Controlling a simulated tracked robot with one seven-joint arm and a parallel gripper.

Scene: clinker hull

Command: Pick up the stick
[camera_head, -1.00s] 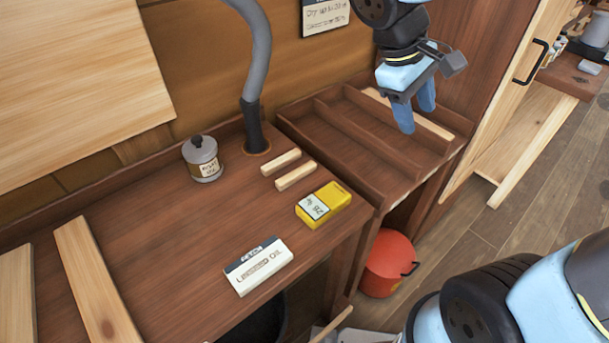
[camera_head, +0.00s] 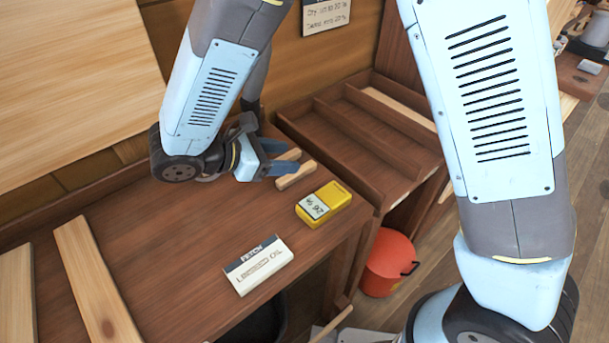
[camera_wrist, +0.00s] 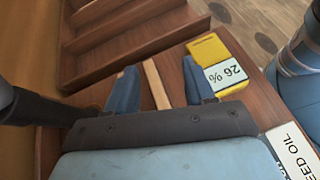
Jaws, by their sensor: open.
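Two short pale wooden sticks lie side by side on the brown bench (camera_head: 200,260). The nearer stick (camera_head: 296,177) is partly bare in the head view; only the end of the farther stick (camera_head: 290,155) shows by the blue fingers. My gripper (camera_head: 292,160) is open and empty, low over the sticks. In the wrist view one stick (camera_wrist: 156,86) shows between the spread fingers, apart from both. A bit of the other shows at the left finger. How high the fingertips are is unclear.
A yellow box (camera_head: 324,204) lies close beside the nearer stick, near the right finger in the wrist view. A white linseed oil box (camera_head: 258,264) lies nearer. A divided tray (camera_head: 350,130) holding a long pale strip (camera_head: 398,107) is at right. A red bucket (camera_head: 388,262) stands below.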

